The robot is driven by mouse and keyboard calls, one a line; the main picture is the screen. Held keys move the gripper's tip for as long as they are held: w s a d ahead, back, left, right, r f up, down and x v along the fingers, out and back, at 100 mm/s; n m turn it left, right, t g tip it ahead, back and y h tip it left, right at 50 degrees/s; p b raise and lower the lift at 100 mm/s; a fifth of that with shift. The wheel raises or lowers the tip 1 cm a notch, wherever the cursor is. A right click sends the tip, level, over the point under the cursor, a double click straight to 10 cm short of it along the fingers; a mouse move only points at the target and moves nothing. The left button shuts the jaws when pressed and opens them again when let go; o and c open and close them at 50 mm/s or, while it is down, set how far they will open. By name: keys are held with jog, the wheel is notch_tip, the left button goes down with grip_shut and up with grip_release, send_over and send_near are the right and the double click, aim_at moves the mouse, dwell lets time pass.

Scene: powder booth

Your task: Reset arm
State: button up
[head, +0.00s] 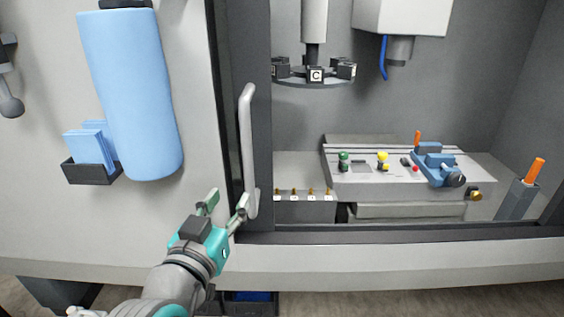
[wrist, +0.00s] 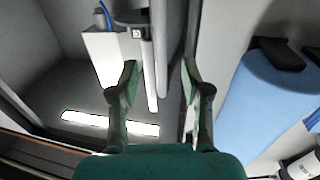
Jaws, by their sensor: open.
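My gripper (head: 227,201) is open in the lower middle of the head view, with its two fingers spread apart. It is in front of the machine, beside the lower end of the pale vertical door handle (head: 247,150). The right fingertip overlaps the handle's lower end in the picture; I cannot tell whether they touch. In the wrist view, both green fingers (wrist: 160,80) are spread, and I see nothing clearly held between them.
The booth opening at right shows a tool carousel (head: 314,79), a grey bed (head: 400,183) and a blue vise (head: 436,167). Left on the pale panel are a blue roll (head: 130,95) and a black holder (head: 92,171) with blue cloths. The dark door frame (head: 225,90) is close by.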

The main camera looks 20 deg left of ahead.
jog(key=w+d+f+n+g+y, duration=0.1)
jog(key=d+f+n, duration=0.1)
jog(key=d+f, duration=0.55)
jog(key=w+d+f+n, duration=0.1)
jog(key=d+f, duration=0.3)
jog(key=f, duration=0.6)
jog(key=s+d+f+n+g, duration=0.1)
jog(key=s+d+f, duration=0.3)
jog(key=d+f, duration=0.3)
jog(key=s+d+f, duration=0.4)
jog(key=d+f, duration=0.2)
jog(key=s+d+f+m+g, duration=0.1)
jog(key=s+d+f, duration=0.4)
jog(key=s+d, duration=0.7)
jog(key=s+d+r+m+h, duration=0.1)
jog(key=s+d+r+m, duration=0.1)
jog(key=s, duration=0.6)
jog(key=s+d+r+m+h, duration=0.2)
jog(key=s, duration=0.6)
jog(key=shift+d, duration=0.25)
